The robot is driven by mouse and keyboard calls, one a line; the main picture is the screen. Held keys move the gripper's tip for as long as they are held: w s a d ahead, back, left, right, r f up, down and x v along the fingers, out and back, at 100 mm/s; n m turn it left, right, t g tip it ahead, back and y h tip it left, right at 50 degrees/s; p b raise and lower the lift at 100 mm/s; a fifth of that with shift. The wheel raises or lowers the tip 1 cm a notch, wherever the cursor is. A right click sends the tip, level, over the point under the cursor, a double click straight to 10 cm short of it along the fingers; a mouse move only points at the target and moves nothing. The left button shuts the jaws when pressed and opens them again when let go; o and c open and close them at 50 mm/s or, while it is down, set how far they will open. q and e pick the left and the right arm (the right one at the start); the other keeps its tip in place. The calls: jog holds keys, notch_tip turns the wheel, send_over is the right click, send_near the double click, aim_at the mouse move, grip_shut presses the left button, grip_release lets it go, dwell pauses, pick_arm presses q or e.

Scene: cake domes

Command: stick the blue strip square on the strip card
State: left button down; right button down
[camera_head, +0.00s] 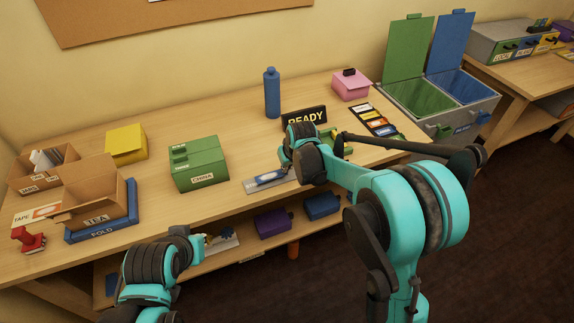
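A dark card with several coloured strips (376,119) lies toward the right end of the table. A pale grey card with a blue patch (269,179) lies at the table's front edge; I cannot tell which of these is the strip card, or whether the patch is the blue strip. My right gripper (285,160) is low over the table, just above and right of the pale card; its fingers are too small and hidden to read. My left arm is at the lower left, in front of the table edge, with its end (190,238) by the lower shelf; its fingers are not clear.
A black READY sign (304,117) and a blue bottle (272,93) stand behind my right gripper. A green CHINA box (197,163), a yellow box (126,145) and an open TEA carton (97,197) stand left. Open green and blue bins (440,112) are right.

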jog(key=shift+f, duration=0.5)
jog(key=shift+f+b, duration=0.45)
dwell(1.0)
jog(key=c, duration=1.6)
grip_release()
jog(key=shift+c, duration=0.2)
jog(key=v, duration=1.2)
